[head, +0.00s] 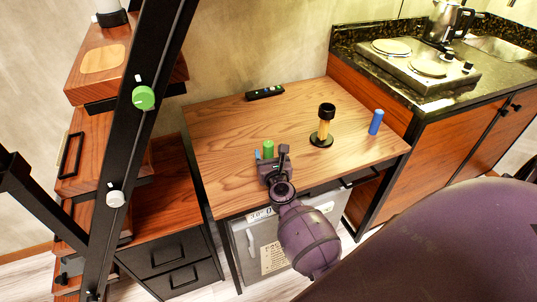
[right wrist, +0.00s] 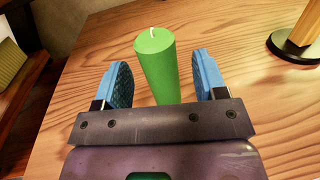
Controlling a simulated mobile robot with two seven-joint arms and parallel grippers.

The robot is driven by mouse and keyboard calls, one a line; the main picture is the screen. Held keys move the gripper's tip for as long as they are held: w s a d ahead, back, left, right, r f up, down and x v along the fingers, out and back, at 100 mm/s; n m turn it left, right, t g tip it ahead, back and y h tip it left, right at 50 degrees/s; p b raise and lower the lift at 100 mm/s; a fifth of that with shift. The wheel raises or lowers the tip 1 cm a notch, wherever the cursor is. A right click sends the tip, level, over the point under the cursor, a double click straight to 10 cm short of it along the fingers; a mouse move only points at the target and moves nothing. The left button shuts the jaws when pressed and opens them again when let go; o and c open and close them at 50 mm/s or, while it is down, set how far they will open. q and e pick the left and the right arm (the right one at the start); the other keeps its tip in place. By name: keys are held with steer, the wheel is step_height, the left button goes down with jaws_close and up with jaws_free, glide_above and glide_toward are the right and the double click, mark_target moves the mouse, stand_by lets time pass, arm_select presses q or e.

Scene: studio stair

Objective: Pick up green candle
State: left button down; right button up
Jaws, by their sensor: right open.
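The green candle (head: 268,147) stands upright on the wooden desk (head: 225,125), near its front left part. It also shows in the right wrist view (right wrist: 158,62), with a pale wick on top. My right gripper (head: 271,155) is open at the candle. In the right wrist view its two blue fingers (right wrist: 161,82) are on either side of the candle, with a visible gap on each side. The candle's lower end is partly hidden behind the gripper body. My left gripper is not in view.
A black-and-gold grinder-like object (head: 324,127) and a blue cylinder (head: 376,122) stand to the right on the desk. A black remote (head: 265,92) lies at the back. A dark stair frame (head: 140,110) rises at left. A kitchen counter (head: 395,85) is at right.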

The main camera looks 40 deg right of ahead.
steer(key=shift+x, duration=0.9)
steer(key=c, duration=1)
steer(key=shift+c, duration=0.2)
